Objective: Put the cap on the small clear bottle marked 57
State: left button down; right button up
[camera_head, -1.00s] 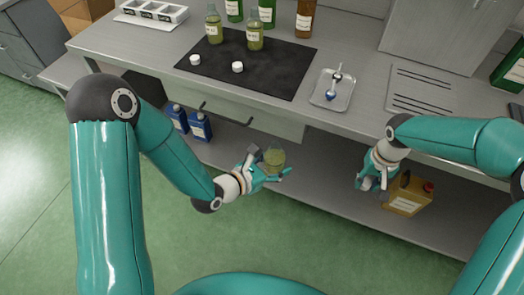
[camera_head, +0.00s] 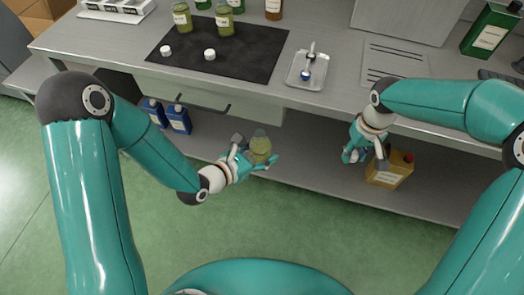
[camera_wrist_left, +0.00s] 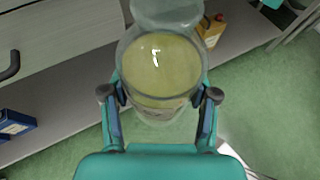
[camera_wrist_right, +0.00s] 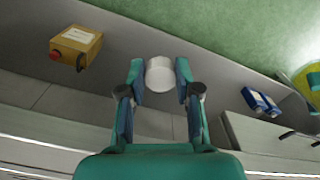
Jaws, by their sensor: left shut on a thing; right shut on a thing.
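My left gripper (camera_head: 257,163) is shut on a small clear bottle (camera_head: 260,146) of yellow-green liquid, held in front of the bench. The bottle fills the middle of the left wrist view (camera_wrist_left: 160,70), and no cap shows on its neck. Its label is too small or turned away to read. My right gripper (camera_head: 354,152) is shut on a white cap (camera_wrist_right: 160,71), which shows between its fingertips in the right wrist view. In the head view that cap is hidden, and the gripper is apart from the bottle, to its right.
Two white caps (camera_head: 165,50) (camera_head: 210,55) and two clear bottles (camera_head: 182,18) (camera_head: 225,22) are on the black mat (camera_head: 250,50). A metal tray (camera_head: 296,78) holds a spoon-like tool. Floor space is clear.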

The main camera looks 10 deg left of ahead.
jog(key=w+a+r+n, duration=0.2)
jog(key=a+r+n, duration=0.2)
jog(key=a+r, duration=0.7)
notch_tip(320, 180, up, 5)
jog(key=n, duration=0.3)
send_over(261, 133)
jog(key=shift+f, duration=0.15)
jog(key=shift+f, duration=1.9)
jog(key=shift+f, duration=0.85)
jog(key=shift+f, duration=0.6)
